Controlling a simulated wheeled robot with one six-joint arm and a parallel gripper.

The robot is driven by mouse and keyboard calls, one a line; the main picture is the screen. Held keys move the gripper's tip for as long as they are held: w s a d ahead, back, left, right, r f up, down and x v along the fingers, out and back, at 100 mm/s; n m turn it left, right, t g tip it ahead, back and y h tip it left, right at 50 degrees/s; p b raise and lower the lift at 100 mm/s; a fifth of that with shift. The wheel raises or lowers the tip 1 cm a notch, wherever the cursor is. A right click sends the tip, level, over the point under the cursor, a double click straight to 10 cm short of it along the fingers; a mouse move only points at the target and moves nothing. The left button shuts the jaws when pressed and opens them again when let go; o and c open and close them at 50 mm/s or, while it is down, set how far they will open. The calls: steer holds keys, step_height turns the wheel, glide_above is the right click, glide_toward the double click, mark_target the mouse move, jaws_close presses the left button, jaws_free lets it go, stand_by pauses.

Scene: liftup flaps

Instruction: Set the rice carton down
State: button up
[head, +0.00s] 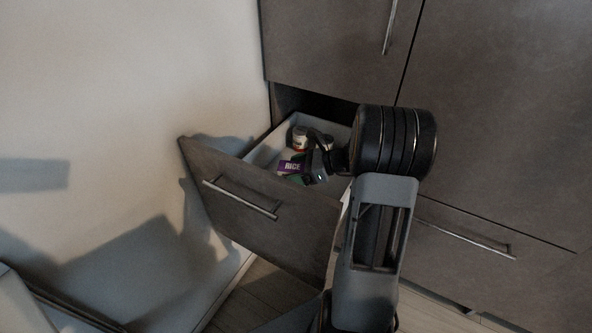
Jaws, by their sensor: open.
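The rice carton (290,167), purple with white "RICE" lettering, is inside the open drawer (265,157), near its front panel. My gripper (305,176) is in the drawer just right of the carton, and it is open. My gripper and wrist hide part of the carton's right side. I cannot tell whether the fingers touch the carton or whether its base rests flat on the drawer floor.
A small jar (300,138) stands farther back in the drawer, with another item partly hidden beside my wrist. The drawer front (255,205) with its bar handle stands out from the dark cabinet (480,120). A pale wall (120,80) is close on the left.

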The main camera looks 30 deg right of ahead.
steer(key=shift+s+d+r, duration=0.15)
steer(key=shift+d+r, duration=0.1)
steer(key=shift+r, duration=0.1)
steer(key=p+v, duration=0.3)
steer(key=v, duration=0.8)
steer(key=shift+d, duration=0.2)
steer(key=shift+s+r+p, duration=0.1)
steer(key=shift+p, duration=0.2)
steer(key=s+a+r+n+g+h+p, duration=0.1)
steer(key=s+a+r+n+h+p, duration=0.2)
steer(key=a+r+n+p, duration=0.3)
steer(key=s+a+r+n+g+h+p, duration=0.1)
steer(key=s+a+r+n+h+p, duration=0.3)
steer(key=a+r+n+p, duration=0.3)
steer(key=s+a+r+n+g+h+p, duration=0.2)
steer(key=a+r+n+p, duration=0.4)
steer(key=r+n+p, duration=0.4)
step_height(320, 180, up, 4)
steer(key=shift+s+a+r+n+h, duration=0.1)
steer(key=shift+s+a+n+h, duration=0.2)
steer(key=shift+s+n+h, duration=0.65)
steer(key=shift+w, duration=0.1)
